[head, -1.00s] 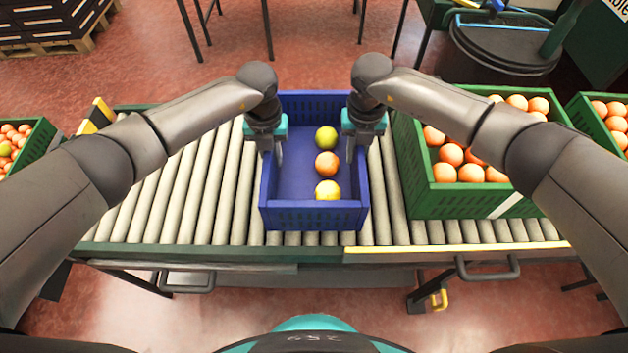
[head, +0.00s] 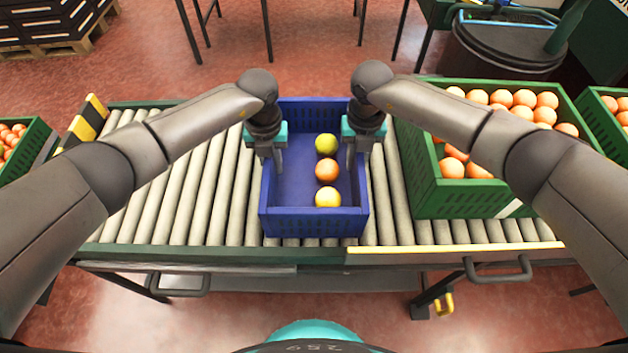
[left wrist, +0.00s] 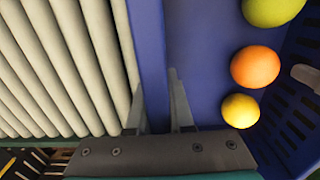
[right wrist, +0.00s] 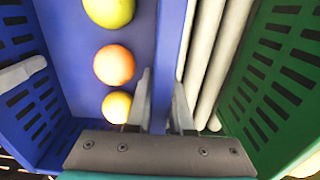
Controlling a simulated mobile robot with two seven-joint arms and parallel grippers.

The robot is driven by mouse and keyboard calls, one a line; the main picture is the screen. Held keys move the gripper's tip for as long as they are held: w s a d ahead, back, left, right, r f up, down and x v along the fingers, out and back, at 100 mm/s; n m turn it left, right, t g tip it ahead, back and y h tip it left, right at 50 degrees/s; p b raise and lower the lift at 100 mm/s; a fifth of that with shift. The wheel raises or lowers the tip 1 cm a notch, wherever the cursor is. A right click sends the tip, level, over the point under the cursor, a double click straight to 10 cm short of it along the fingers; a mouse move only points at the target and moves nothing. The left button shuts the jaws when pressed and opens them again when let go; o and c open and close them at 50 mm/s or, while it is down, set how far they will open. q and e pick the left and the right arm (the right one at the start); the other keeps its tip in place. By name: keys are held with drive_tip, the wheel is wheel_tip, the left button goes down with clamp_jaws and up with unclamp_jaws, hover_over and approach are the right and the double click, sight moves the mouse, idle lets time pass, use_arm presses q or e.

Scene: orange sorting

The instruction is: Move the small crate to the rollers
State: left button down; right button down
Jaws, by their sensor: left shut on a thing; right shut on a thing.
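The small blue crate (head: 312,222) is at the rollers (head: 190,190) in the head view, with an orange fruit (head: 327,170) between two yellowish fruits (head: 326,144) (head: 328,197) along its right side. My left gripper (head: 272,165) is shut on the crate's left wall, which also shows in the left wrist view (left wrist: 150,60). My right gripper (head: 354,160) is shut on the right wall, which also shows in the right wrist view (right wrist: 170,50). The crate looks level. I cannot tell whether its bottom touches the rollers.
A large green crate (head: 470,200) full of oranges stands close on the right. Free rollers lie to the left, up to a yellow-and-black striped stop (head: 88,118). More green crates stand at the far left (head: 28,150) and far right (head: 590,112). A dark bin (head: 505,45) is behind.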

use_arm(q)
drive_tip(key=shift+f, duration=0.25)
use_arm(e)
drive_tip(key=shift+f, duration=0.25)
use_arm(q)
drive_tip(key=c, duration=0.8)
unclamp_jaws()
use_arm(e)
drive_tip(key=c, duration=0.8)
unclamp_jaws()
use_arm(q)
drive_tip(key=shift+r, duration=0.1)
wheel_tip(320, 180, up, 11)
drive_tip(key=shift+r, duration=0.4)
use_arm(e)
drive_tip(key=shift+r, duration=0.1)
wheel_tip(320, 180, up, 12)
drive_tip(key=shift+f, duration=0.1)
